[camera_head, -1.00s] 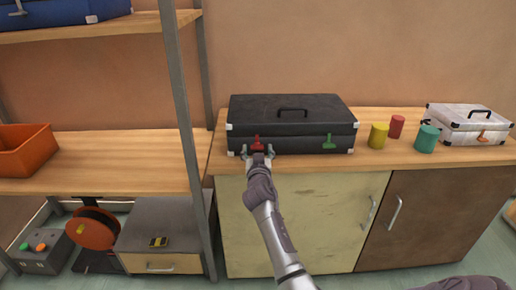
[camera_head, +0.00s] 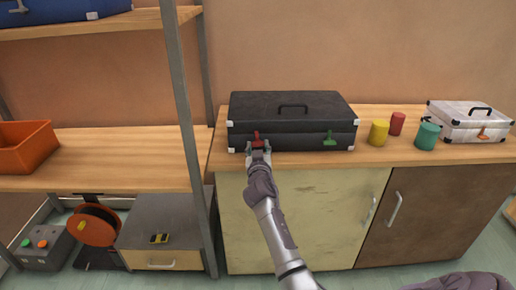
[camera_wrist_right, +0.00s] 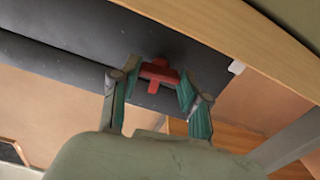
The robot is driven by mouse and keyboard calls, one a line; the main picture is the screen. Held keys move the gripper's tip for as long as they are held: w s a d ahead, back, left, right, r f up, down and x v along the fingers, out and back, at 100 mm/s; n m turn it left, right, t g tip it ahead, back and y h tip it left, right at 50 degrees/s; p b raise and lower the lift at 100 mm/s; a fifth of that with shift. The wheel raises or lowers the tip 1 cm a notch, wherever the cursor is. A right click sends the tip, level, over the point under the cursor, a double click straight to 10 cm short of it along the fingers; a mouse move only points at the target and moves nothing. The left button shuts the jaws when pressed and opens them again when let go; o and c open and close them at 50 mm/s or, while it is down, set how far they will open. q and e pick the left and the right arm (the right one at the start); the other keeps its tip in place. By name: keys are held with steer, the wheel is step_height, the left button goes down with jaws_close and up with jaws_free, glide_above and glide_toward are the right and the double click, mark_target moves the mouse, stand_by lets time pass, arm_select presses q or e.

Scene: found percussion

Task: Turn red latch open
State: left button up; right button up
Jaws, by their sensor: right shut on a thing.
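A black case (camera_head: 290,109) lies closed on the wooden counter. Its front carries a red latch (camera_head: 256,136) at the left and a green latch (camera_head: 330,139) at the right. My right gripper (camera_head: 258,147) is at the red latch, with a finger on each side of it. In the right wrist view the T-shaped red latch (camera_wrist_right: 159,71) sits between the fingertips of the right gripper (camera_wrist_right: 157,76), shut on it. The exact contact is hard to see. My left gripper is not in view.
Yellow (camera_head: 378,133), red (camera_head: 397,123) and green (camera_head: 428,136) cylinders stand right of the case. A white case (camera_head: 468,116) with an orange latch is further right. A metal shelf post (camera_head: 184,120) stands close left. An orange bin (camera_head: 25,147) is on the shelf.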

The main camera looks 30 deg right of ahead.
steer(key=n, duration=0.7)
steer(key=shift+p, duration=0.35)
steer(key=shift+n, duration=0.9)
steer(key=n+p, duration=0.1)
steer(key=n, duration=0.3)
steer(key=shift+r+p, duration=0.1)
steer(key=shift+p, duration=0.2)
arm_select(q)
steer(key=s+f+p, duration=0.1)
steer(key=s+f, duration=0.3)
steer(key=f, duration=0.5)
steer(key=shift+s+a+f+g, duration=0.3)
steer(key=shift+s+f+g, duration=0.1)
arm_select(e)
steer(key=shift+n, duration=2)
steer(key=o, duration=1.1)
steer(key=shift+o, duration=0.2)
steer(key=shift+a, duration=0.1)
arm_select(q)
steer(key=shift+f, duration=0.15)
arm_select(e)
steer(key=shift+f, duration=0.25)
